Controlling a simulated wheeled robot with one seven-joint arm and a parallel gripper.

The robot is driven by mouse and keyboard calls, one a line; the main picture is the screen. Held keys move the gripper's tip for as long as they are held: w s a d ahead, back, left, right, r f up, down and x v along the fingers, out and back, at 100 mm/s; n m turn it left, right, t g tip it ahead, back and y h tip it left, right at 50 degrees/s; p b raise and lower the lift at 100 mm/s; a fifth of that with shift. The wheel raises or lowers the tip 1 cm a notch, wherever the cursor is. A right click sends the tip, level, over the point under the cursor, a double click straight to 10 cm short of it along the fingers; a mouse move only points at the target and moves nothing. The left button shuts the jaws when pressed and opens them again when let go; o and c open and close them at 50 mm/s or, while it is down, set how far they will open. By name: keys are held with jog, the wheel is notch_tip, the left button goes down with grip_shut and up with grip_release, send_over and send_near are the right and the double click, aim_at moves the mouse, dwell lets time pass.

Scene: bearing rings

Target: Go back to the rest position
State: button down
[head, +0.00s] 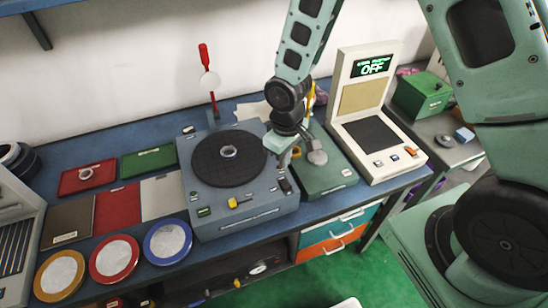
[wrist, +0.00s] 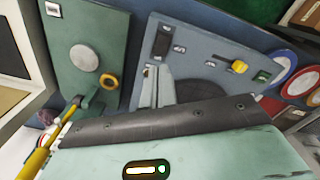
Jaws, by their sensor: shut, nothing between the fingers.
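My gripper (head: 295,153) hangs from my arm above the gap between the turntable machine and the green device in the head view. In the wrist view my gripper (wrist: 157,86) shows two pale fingers close together, shut with nothing between them. A metal bearing ring (head: 229,152) lies at the centre of the dark turntable (head: 205,170). Another ring (head: 86,174) lies on the red tray (head: 68,183) at the left. My gripper is to the right of the turntable ring and apart from it.
A beige tester (head: 352,95) with a display reading OFF stands right of the green device (head: 325,180). Yellow (head: 60,275), red (head: 115,259) and blue (head: 168,242) round dishes line the front left edge. A red upright lever (head: 208,75) stands behind the turntable. Green floor (head: 370,275) is clear in front.

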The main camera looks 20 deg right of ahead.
jog(key=s+a+r+n+b, duration=0.1)
jog(key=s+a+r+b, duration=0.2)
jog(key=s+r, duration=0.3)
jog(key=s+a+r+b, duration=0.3)
jog(key=s+r, duration=0.4)
jog(key=s, duration=0.7)
jog(key=shift+a+r+n+y, duration=0.15)
jog(key=shift+n+y, duration=0.15)
jog(key=shift+n, duration=0.1)
